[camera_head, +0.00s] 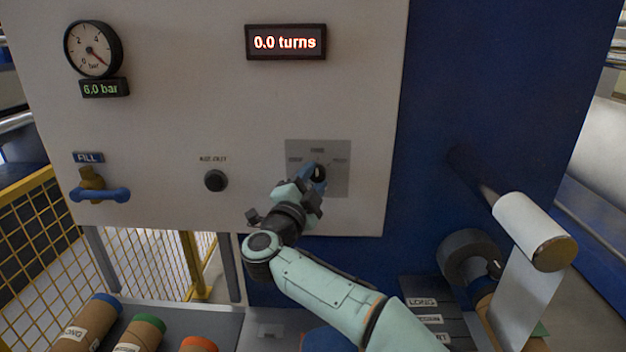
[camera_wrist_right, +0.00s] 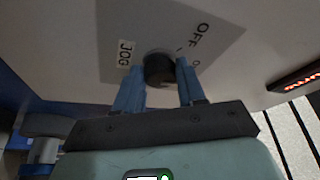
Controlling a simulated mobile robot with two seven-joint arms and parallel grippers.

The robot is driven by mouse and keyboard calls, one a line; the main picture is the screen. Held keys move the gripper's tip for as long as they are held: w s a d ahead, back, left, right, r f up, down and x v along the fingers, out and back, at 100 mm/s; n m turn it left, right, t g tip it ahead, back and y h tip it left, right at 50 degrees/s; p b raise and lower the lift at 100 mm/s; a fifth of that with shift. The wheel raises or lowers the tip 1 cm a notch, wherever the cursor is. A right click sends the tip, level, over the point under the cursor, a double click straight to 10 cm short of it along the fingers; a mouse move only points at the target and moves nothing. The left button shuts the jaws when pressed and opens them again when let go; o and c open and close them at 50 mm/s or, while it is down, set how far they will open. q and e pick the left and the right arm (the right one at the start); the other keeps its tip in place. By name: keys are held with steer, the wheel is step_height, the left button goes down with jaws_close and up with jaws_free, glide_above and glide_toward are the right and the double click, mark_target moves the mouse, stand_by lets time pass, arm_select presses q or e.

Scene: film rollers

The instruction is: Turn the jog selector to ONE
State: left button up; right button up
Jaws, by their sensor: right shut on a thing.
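The jog selector is a dark round knob (camera_head: 319,172) on a grey plate (camera_head: 338,187) on the white panel. Small labels sit left of, above and right of it, too blurred to read in the head view. My right gripper (camera_head: 314,178) is shut on the knob, with blue fingers on either side. The right wrist view shows the knob (camera_wrist_right: 158,69) between the fingertips (camera_wrist_right: 160,75), with labels reading JOG and OFF on the plate (camera_wrist_right: 165,30). Other marks and the knob's pointer are hidden or unclear. My left gripper is not in view.
A display (camera_head: 285,42) reads 0.0 turns; a gauge (camera_head: 93,49) sits above a 6.0 bar readout. A black button (camera_head: 215,181) and a blue FILL handle (camera_head: 100,194) are left on the panel. Labelled rolls (camera_head: 135,335) lie below; a white roller (camera_head: 533,230) projects at right.

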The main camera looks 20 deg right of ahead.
steer(key=shift+m, duration=0.4)
steer(key=o, duration=1.1)
steer(key=shift+c, duration=0.2)
steer(key=b+v, duration=0.2)
steer(key=v, duration=1.1)
steer(key=shift+s+a+r, duration=0.15)
steer(key=shift+s+a, duration=0.05)
